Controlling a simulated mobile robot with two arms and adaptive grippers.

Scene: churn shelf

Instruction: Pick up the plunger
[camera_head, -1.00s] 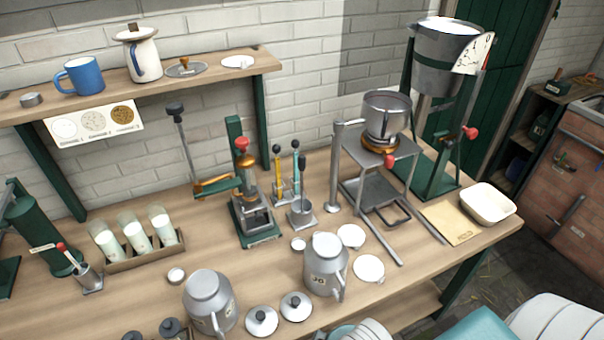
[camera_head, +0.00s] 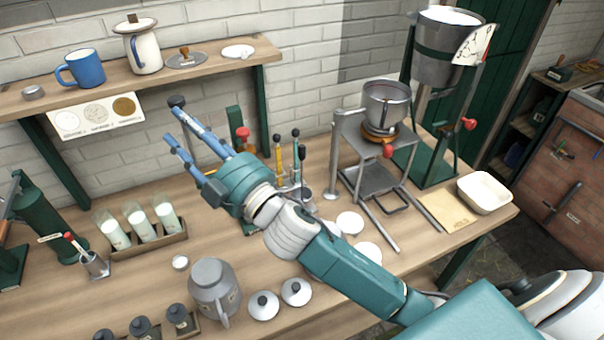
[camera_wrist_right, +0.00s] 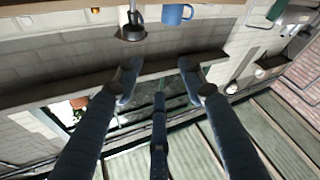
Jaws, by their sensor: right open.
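I cannot tell for sure which piece is the plunger. My right gripper (camera_head: 179,127) is open and empty, in the air over the bench, fingers pointing up and left. Its spread fingers (camera_wrist_right: 158,72) also show in the right wrist view, with nothing between them. My left gripper is out of view.
A wall shelf (camera_head: 215,72) holds a blue mug (camera_head: 82,70) and a white pitcher (camera_head: 143,52). A grey jug (camera_head: 213,288), lids and a rack of bottles (camera_head: 140,222) stand on the bench. A metal stand with a pot (camera_head: 386,105) stands at the right.

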